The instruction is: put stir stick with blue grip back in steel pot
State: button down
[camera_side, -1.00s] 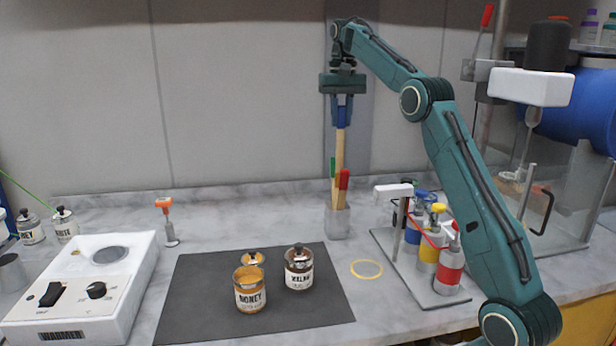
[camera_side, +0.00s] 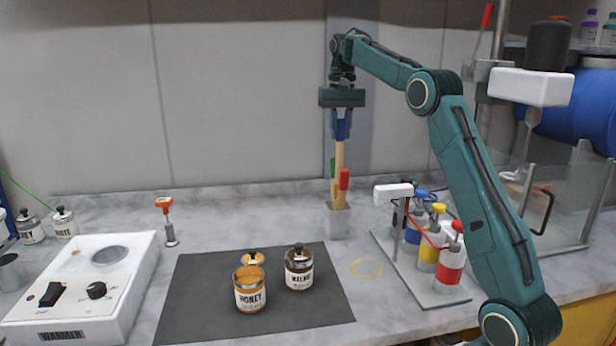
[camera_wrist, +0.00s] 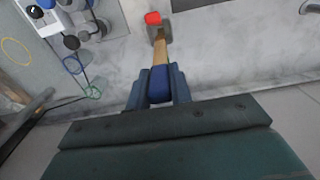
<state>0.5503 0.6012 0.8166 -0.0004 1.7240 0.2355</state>
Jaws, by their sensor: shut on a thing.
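My gripper (camera_side: 342,118) is shut on the blue grip of a wooden stir stick (camera_side: 339,158), held upright. In the wrist view the blue grip (camera_wrist: 159,84) sits between the fingers. The steel pot (camera_side: 338,222) stands on the marble bench straight below my gripper. The stick's lower end goes down at the pot's mouth, behind or among other sticks; its tip is hidden. A stick with a red grip (camera_side: 344,179) and one with a green grip (camera_side: 333,167) stand in the pot.
A rack of colored bottles (camera_side: 427,252) stands right of the pot. A yellow ring (camera_side: 367,268) lies in front. A dark mat (camera_side: 205,290) holds a honey jar (camera_side: 250,290) and a walnut-labelled jar (camera_side: 298,268). A white warmer (camera_side: 125,280) is at left.

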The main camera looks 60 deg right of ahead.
aim_at(339, 165)
jog(key=shift+f, duration=5.1)
jog(key=c, duration=1.2)
grip_release()
jog(key=shift+o, duration=0.2)
